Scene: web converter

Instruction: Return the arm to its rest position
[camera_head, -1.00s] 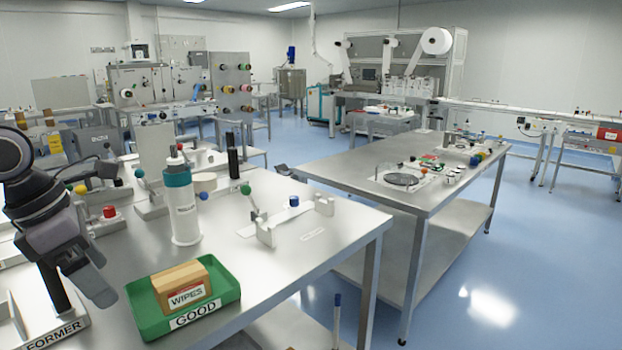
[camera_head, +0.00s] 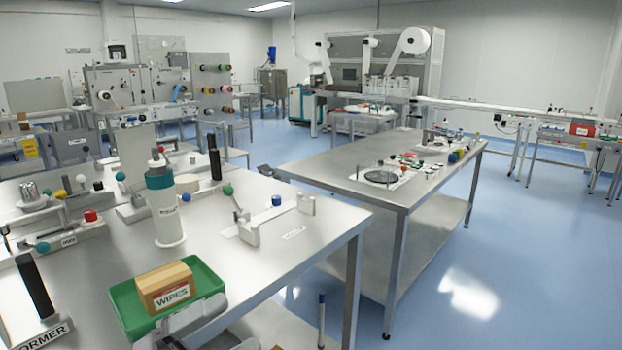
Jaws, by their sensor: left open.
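My left gripper (camera_head: 198,322) shows only in part at the bottom edge, as light grey parts in front of the green tray (camera_head: 205,278). It is open, with nothing seen between its fingers. It hides the tray's near side. A brown box labelled WIPES (camera_head: 165,282) sits in the tray, apart from the gripper as far as I can see. Most of my left arm is out of view, and my right gripper is not in view.
A white bottle with a teal collar (camera_head: 165,215) stands behind the tray. A black upright post (camera_head: 35,287) on the FORMER block stands at the left. A small fixture (camera_head: 243,228) is to the right. Blue floor separates this bench from a second steel table (camera_head: 330,172).

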